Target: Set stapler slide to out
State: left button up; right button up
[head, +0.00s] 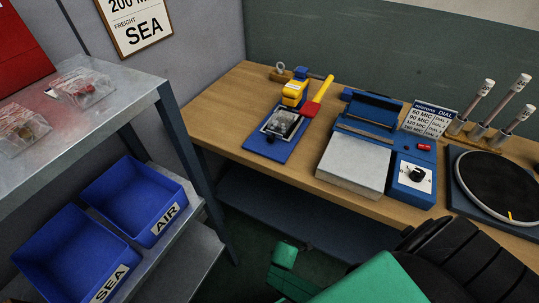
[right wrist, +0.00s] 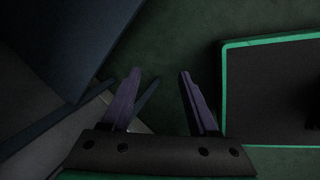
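A bag with a dark item (head: 281,124) lies on the plate in front of the stapler. I cannot make out the slide's position. In the right wrist view my right gripper (right wrist: 160,74) is open with nothing between its fingers, over dark floor. My green and black arm shows at the lower right of the head view, below the bench and apart from the stapler. My left gripper is not in view.
Right of the stapler are a blue sealer (head: 370,110) with a grey plate, a dial box (head: 413,178) and a round dark turntable (head: 495,190). Blue bins marked AIR (head: 128,190) and SEA (head: 68,255) sit on the left rack. Bare bench lies left of the plate.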

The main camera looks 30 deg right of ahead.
aim_at(270, 141)
jog(key=w+a+r+n+t+h+b, duration=0.1)
jog(key=w+a+r+n+t+b, duration=0.15)
jog(key=w, duration=0.35)
jog(key=w+a+r+n+t+h+b, duration=0.1)
jog(key=w+n+b, duration=0.1)
jog(key=w+n, duration=0.35)
jog(key=w+a+r+n+t+h+b, duration=0.2)
jog(key=w+r+h+b, duration=0.15)
jog(key=w+r, duration=0.5)
jog(key=s+a+r+t+h+b, duration=0.1)
jog(key=s+r+h+b, duration=0.25)
jog(key=r, duration=0.85)
jog(key=s+r+t+h+b, duration=0.1)
jog(key=s+r+h+b, duration=0.25)
jog(key=r, duration=0.95)
jog(key=shift+n, duration=0.3)
jog(key=x, duration=1.4)
jog(key=shift+w, duration=0.2)
jog(key=shift+w+d, duration=0.15)
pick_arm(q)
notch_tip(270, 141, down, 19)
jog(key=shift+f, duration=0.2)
pick_arm(e)
grip_shut()
